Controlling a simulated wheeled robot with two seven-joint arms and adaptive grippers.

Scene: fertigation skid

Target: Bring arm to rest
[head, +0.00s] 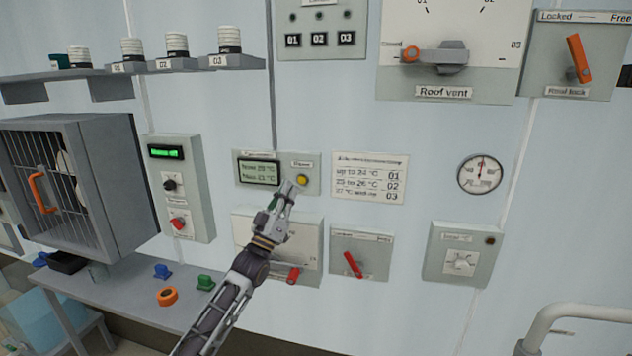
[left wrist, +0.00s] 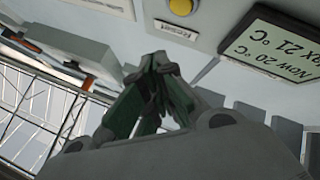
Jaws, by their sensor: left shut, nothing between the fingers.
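My left gripper (head: 293,186) is shut and empty. It is held up in front of the wall, just below and left of the yellow button (head: 302,180) on the thermometer panel (head: 311,160). In the left wrist view its closed fingertips (left wrist: 158,62) point toward the panel, with the yellow button (left wrist: 181,6) beyond them. I cannot tell whether the fingertips touch the panel. The display (head: 259,172) reads Now 20 °C and Max 21 °C. My right gripper is not in view.
Below the left gripper is a box with a red handle (head: 293,275); another red lever (head: 353,264) is beside it. A roof vent dial (head: 445,56) is above right. A white rail (head: 560,318) is lower right.

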